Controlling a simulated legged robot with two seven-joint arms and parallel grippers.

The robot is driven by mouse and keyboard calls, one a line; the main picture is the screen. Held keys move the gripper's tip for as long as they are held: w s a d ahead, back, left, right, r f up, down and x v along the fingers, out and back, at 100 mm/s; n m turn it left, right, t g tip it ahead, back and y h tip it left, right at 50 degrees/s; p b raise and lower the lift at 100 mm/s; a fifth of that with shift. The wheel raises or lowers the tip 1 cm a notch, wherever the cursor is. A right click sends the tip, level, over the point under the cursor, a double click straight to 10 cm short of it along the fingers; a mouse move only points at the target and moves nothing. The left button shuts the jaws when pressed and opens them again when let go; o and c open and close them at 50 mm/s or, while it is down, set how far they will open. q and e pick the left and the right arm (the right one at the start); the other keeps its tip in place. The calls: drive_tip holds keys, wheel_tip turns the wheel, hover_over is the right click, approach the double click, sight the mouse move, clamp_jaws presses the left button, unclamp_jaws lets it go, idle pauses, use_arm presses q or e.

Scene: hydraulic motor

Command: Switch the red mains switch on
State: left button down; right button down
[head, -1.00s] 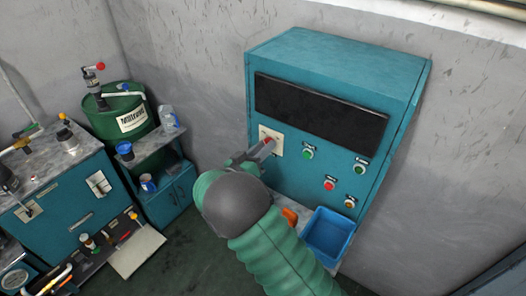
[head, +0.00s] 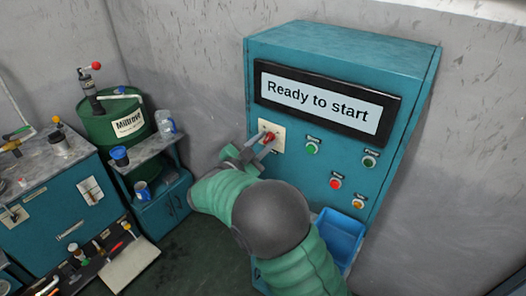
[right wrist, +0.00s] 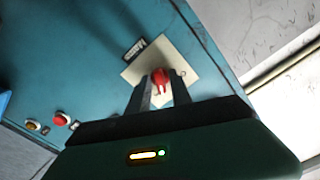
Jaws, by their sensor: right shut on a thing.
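The red mains switch (head: 270,137) sits on a cream plate (head: 279,127) at the left of the teal control cabinet's front. It also shows in the right wrist view (right wrist: 160,79), on its cream plate (right wrist: 133,71). My right gripper (head: 264,145) is at the switch, with its two fingers on either side of the red knob, shut on it. The fingers show around the knob in the right wrist view (right wrist: 161,88). The cabinet's display (head: 325,104) is lit and reads "Ready to start". My left gripper is not in view.
Green buttons (head: 312,148), a red button (head: 336,183) and an orange button (head: 358,203) are to the right of the switch. A blue bin (head: 340,236) is below them. A green drum (head: 112,118), small shelf and workbench stand at the left.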

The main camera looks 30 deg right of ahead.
drive_tip(key=shift+f+m+b, duration=0.1)
drive_tip(key=shift+m+b, duration=0.85)
drive_tip(key=shift+m, duration=0.05)
drive_tip(key=shift+m+b, duration=0.5)
drive_tip(key=shift+m, duration=0.1)
drive_tip(key=shift+r, duration=0.2)
drive_tip(key=c, duration=1.5)
unclamp_jaws()
drive_tip(key=shift+c, duration=0.2)
drive_tip(key=shift+o, duration=0.4)
drive_tip(key=shift+w+d+f, duration=0.2)
drive_tip(key=shift+w, duration=0.1)
drive_tip(key=b+v, duration=0.1)
drive_tip(key=v, duration=1.6)
drive_tip(key=shift+b, duration=0.35)
drive_tip(key=shift+f, duration=0.15)
